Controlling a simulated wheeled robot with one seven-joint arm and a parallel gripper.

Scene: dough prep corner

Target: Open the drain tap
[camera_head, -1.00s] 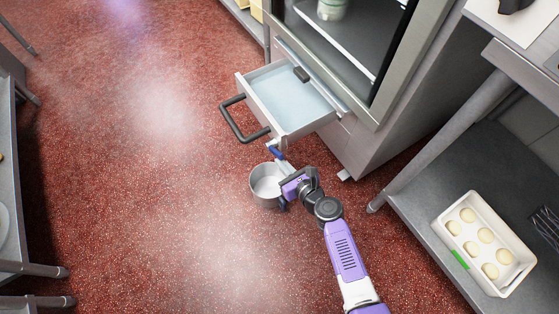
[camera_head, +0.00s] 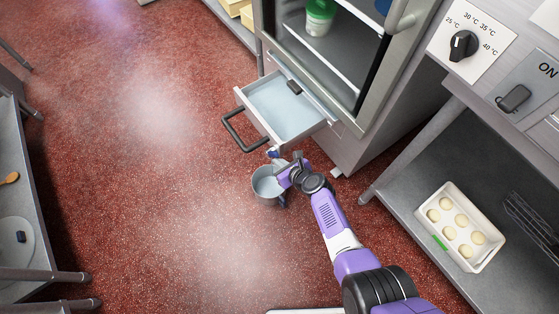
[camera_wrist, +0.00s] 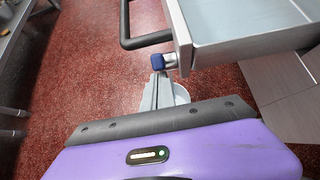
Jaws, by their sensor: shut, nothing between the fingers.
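The drain tap (camera_head: 272,154) has a blue handle and sits under the front corner of the open drawer-like tray. In the wrist view the blue tap handle (camera_wrist: 157,62) is at the tray's corner, its blue end facing me. My gripper (camera_head: 281,164) is shut and empty beside the tap. In the wrist view its narrow grey fingers (camera_wrist: 158,84) reach up to just below the handle; I cannot tell whether they touch. A round metal pot (camera_head: 267,184) stands on the floor under the tap, partly hidden by my gripper. I see no liquid running.
The pale-blue-bottomed tray (camera_head: 284,108) is pulled out from the steel cabinet, with a dark bar handle (camera_head: 236,131) in front. A cabinet shelf holds a green-lidded tub (camera_head: 319,17). At right, a low shelf (camera_head: 408,205) bears a dough box (camera_head: 476,255). Red floor at left is clear.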

